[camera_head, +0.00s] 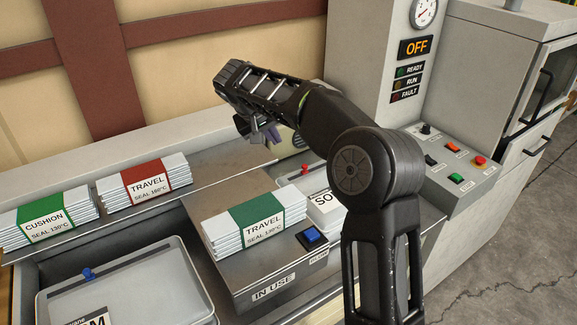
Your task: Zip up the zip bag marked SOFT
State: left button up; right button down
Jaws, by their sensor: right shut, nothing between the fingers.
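The zip bag marked SOFT (318,183) lies flat at the middle right, behind the grey IN USE block. Only "SO" of its label shows; my right arm covers its right part. A red slider (305,168) sits near its upper left edge. I cannot tell whether the zip is closed. My right gripper (262,136) is shut and empty, above and to the left of the red slider, apart from it in the picture. Its fingertips are small and partly hidden. My left gripper is not in view.
Another bag (130,285) with a blue slider lies at the lower left. Stacks marked CUSHION (45,222), TRAVEL red (143,182) and TRAVEL green (255,222) lie around. A blue button (311,236) and a control panel (455,165) stand right of them; the display reads OFF.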

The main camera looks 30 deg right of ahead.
notch_tip(320, 180, down, 6)
jog(key=b, duration=0.5)
jog(key=shift+w+r, duration=0.1)
jog(key=shift+w, duration=0.05)
jog(key=p, duration=0.2)
send_near(305, 169)
jog(key=w+f, duration=0.1)
jog(key=w+a+f, duration=0.1)
jog(key=f, duration=0.1)
jog(key=w+a+f, duration=0.1)
jog(key=shift+w+a+f, duration=0.1)
jog(key=shift+w+f, duration=0.2)
jog(key=d, duration=0.2)
jog(key=d+p, duration=0.1)
jog(key=d, duration=0.1)
jog(key=shift+s+f, duration=0.3)
jog(key=shift+f, duration=0.2)
jog(key=shift+d, duration=0.15)
